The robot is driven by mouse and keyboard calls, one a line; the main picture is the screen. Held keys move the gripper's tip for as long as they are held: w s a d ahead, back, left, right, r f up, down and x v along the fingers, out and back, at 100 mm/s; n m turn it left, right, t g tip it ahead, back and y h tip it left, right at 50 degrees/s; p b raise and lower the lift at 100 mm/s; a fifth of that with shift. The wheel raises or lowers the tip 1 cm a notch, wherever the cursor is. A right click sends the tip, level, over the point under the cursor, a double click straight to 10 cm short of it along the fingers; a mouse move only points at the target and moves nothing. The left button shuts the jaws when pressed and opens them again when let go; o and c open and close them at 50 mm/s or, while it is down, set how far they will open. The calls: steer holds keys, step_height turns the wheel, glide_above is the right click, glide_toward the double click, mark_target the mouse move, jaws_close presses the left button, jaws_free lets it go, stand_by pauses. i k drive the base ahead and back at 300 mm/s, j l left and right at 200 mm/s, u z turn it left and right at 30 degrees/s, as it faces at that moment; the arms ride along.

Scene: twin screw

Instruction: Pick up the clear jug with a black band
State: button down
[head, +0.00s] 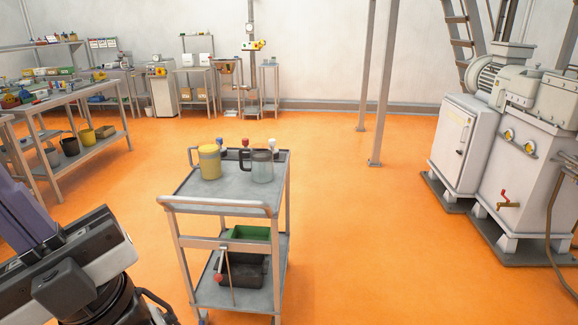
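The clear jug (262,167) stands upright on the top shelf of a grey cart in the middle of the head view. It looks see-through and greyish, with a dark band and a black handle on its left side. My gripper (148,306) is partly in view at the lower left, dark and cut off by the bottom edge. It is well apart from the jug, to the left and nearer the camera. Its fingertips do not show clearly, and I see nothing held in it.
A yellow jug (209,163) stands left of the clear one on the cart (222,203). A green bin (250,233) is on the lower shelf. Workbenches line the left; large machines (520,150) stand right. Orange floor around the cart is clear.

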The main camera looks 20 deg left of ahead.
mark_target(261, 169)
steer(key=u, duration=0.7)
steer(key=i+l+u, duration=0.25)
steer(key=i+l, duration=0.45)
steer(key=i+l+u, duration=0.25)
steer(key=i+l, duration=0.5)
steer(key=i, duration=0.9)
steer(key=l, duration=0.05)
